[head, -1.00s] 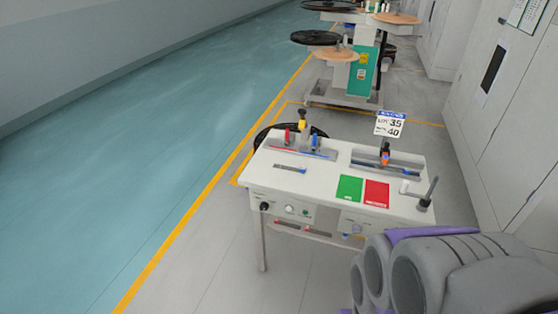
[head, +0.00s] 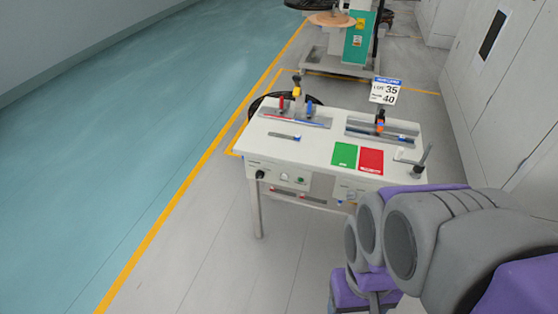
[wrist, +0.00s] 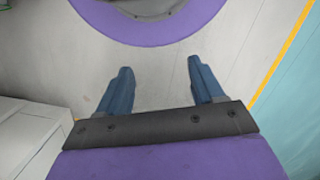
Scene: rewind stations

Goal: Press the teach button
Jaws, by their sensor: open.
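A white bench station (head: 310,153) stands ahead of me in the head view. Its front panel (head: 279,178) carries a black knob (head: 260,174), a pale button (head: 284,177) and a green button (head: 300,180). A second panel to the right holds a blue control (head: 350,195). The labels are too small to read, so I cannot tell which is the teach button. My gripper (wrist: 163,65) shows in the wrist view with its two blue fingers apart and nothing between them. It faces grey floor, and no button shows there.
A green card (head: 344,155) and a red card (head: 371,161) lie on the bench top. A crank handle (head: 421,162) rises at its right end. Another machine (head: 349,45) stands behind. Grey cabinets (head: 505,80) line the right. Floor left of the bench is clear.

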